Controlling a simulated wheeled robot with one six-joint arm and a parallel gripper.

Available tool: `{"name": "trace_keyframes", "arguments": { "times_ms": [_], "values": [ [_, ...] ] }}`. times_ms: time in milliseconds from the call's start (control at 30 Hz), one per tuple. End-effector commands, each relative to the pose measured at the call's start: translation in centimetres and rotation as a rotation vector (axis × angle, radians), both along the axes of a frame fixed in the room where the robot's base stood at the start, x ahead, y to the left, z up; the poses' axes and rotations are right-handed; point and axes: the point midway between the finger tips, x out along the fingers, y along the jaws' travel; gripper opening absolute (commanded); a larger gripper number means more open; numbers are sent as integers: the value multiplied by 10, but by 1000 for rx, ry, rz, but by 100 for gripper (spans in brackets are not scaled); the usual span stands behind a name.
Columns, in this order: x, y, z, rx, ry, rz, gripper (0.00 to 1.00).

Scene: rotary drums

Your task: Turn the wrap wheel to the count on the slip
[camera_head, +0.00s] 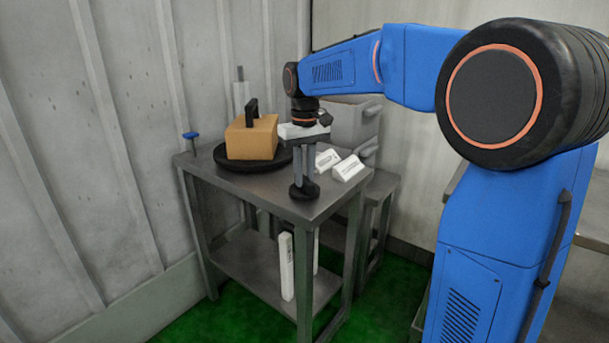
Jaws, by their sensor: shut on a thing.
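My gripper (303,183) points straight down at the front of the metal table. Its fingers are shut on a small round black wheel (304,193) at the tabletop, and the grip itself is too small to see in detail. I cannot tell for sure that this is the wrap wheel. A black turntable (227,161) to its left carries a brown box (252,139) with a black handle on top. Two white wedge-shaped cards, one partly behind the gripper (328,158) and one to its right (348,168), stand on the table. Their print is unreadable.
The metal table (240,185) has a lower shelf with white upright pieces (287,265). A blue-topped post (190,136) stands at its left corner. Grey bins (352,122) are stacked behind. The corrugated wall is close on the left.

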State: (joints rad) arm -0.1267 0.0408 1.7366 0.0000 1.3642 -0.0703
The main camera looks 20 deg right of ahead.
Motion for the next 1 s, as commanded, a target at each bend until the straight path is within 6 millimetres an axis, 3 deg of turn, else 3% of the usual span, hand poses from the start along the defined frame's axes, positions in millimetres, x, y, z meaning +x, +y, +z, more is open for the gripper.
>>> {"name": "trace_keyframes", "arguments": {
  "times_ms": [500,1000],
  "values": [
    [0,0,0,0,-1,374,0],
    [0,0,0,0,-1,467,0]
  ]
}}
